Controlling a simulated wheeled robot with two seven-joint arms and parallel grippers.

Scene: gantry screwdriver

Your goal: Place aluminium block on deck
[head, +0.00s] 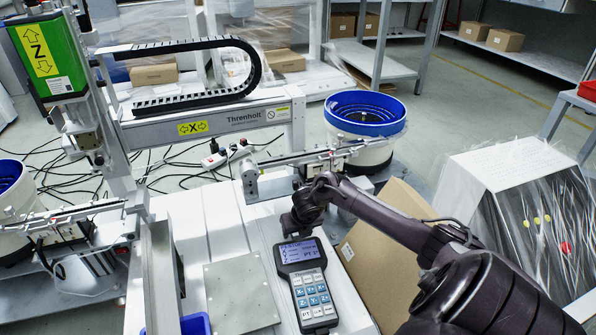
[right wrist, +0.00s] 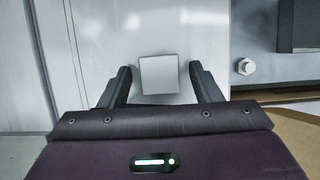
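The aluminium block (right wrist: 158,75) shows in the right wrist view as a small plain grey square on a pale surface. My right gripper (right wrist: 161,80) is open, with one finger on each side of the block and a gap on both sides. In the head view my right gripper (head: 303,222) points down just above the handheld controller, and the block cannot be made out there. A flat grey square plate (head: 241,291), possibly the deck, lies on the white machine bed left of the controller; its top is bare. My left gripper is not in view.
The controller (head: 306,285) with a lit screen lies close below my right gripper. A cardboard box (head: 375,265) stands right of it. A feeder rail (head: 295,160) and blue-rimmed bowl (head: 365,113) are behind. The gantry column (head: 115,150) rises at left.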

